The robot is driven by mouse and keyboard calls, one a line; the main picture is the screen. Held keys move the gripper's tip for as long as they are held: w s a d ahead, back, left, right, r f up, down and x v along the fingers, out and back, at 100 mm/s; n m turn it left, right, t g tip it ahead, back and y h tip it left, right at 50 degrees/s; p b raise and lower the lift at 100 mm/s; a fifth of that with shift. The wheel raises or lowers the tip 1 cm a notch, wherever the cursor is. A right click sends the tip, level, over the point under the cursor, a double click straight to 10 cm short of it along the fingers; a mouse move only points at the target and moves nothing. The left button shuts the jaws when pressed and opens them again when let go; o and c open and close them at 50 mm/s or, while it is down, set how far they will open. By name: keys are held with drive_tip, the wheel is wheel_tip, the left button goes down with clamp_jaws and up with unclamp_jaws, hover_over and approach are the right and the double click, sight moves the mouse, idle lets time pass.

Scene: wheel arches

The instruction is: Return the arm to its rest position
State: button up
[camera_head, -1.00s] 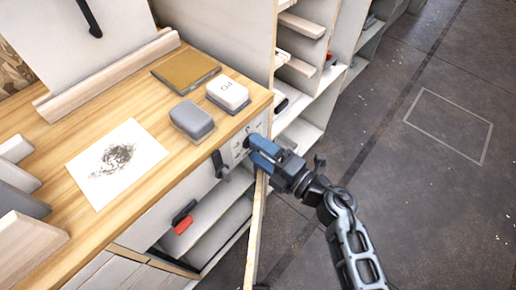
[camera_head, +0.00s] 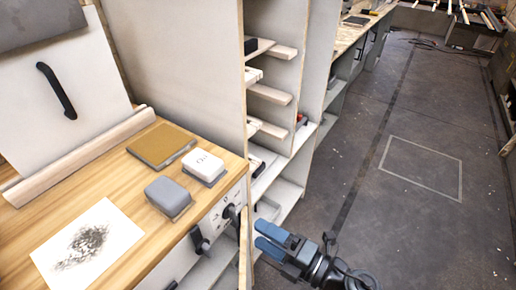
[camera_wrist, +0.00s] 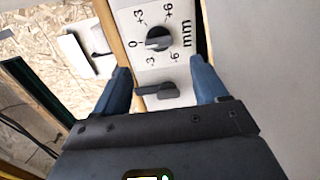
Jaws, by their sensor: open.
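My gripper (camera_head: 270,240) is open and empty, in front of the cabinet at the lower middle of the head view. Its two blue fingers also show in the wrist view (camera_wrist: 160,85), spread apart, with a white control panel (camera_wrist: 150,50) beyond them. The panel carries a dark round knob (camera_wrist: 159,38) marked from -6 to +6 mm and a dark lever (camera_wrist: 160,91) below it. No object is between the fingers. I cannot tell the exact distance from the fingertips to the panel.
The wooden worktop (camera_head: 120,200) holds a grey block (camera_head: 167,197), a white block (camera_head: 204,165), a brown pad (camera_head: 160,145) and a smudged paper (camera_head: 88,243). An open door edge (camera_head: 245,255) stands close to my gripper. The floor (camera_head: 400,230) at right is clear.

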drive_tip(key=s+d+r+m+t+h, duration=0.1)
drive_tip(key=s+d+r+m+h, duration=0.3)
drive_tip(key=s+m, duration=0.5)
drive_tip(key=s+d+r+m+t+h, duration=0.1)
drive_tip(key=s+d+r+m+h, duration=0.4)
drive_tip(key=s+m, duration=0.5)
drive_tip(key=s+d+r+m+t+h, duration=0.1)
drive_tip(key=s+d+r+m+h, duration=0.3)
drive_tip(key=s+d+m, duration=0.4)
drive_tip(key=s+m+h, duration=0.1)
drive_tip(key=s, duration=0.4)
drive_tip(key=shift+s+d+r+t, duration=0.15)
drive_tip(key=shift+d+r+t, duration=0.05)
drive_tip(key=shift+t, duration=0.2)
drive_tip(key=shift+c, duration=0.4)
